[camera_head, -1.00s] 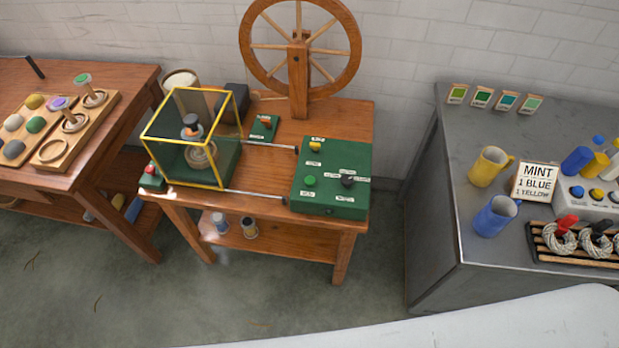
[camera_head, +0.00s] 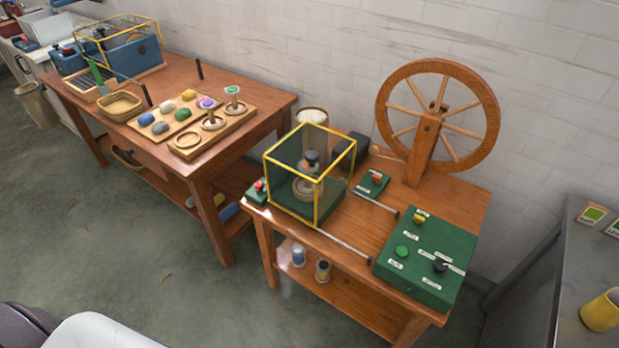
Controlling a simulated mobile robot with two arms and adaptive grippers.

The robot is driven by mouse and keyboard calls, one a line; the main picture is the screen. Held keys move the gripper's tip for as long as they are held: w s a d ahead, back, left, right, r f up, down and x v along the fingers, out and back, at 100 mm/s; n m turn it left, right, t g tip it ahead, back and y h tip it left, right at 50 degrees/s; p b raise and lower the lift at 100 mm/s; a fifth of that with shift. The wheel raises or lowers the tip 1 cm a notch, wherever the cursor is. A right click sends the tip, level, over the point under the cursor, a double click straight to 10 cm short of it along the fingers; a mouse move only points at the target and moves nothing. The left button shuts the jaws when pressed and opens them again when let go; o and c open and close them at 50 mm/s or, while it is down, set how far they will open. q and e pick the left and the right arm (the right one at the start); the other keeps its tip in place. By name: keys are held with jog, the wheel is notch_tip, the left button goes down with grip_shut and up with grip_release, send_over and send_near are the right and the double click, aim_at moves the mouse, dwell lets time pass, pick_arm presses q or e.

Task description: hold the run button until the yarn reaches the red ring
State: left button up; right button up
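A green control box (camera_head: 426,258) sits at the front right of the wooden spinning table. On its top are a green button (camera_head: 402,252), a yellow knob (camera_head: 419,218) and a black knob (camera_head: 440,265). Their small white labels are too small to read. A yellow-framed clear guard (camera_head: 310,174) stands at the left of the table around a bobbin (camera_head: 307,186). I cannot make out yarn or a red ring on it. A large wooden wheel (camera_head: 437,112) stands at the back. Neither of my grippers is in view.
A small green box with an orange-red knob (camera_head: 377,179) and a red button box (camera_head: 259,190) flank the guard. A wooden table (camera_head: 253,108) with a wool tray stands left. A grey counter (camera_head: 590,250) stands right.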

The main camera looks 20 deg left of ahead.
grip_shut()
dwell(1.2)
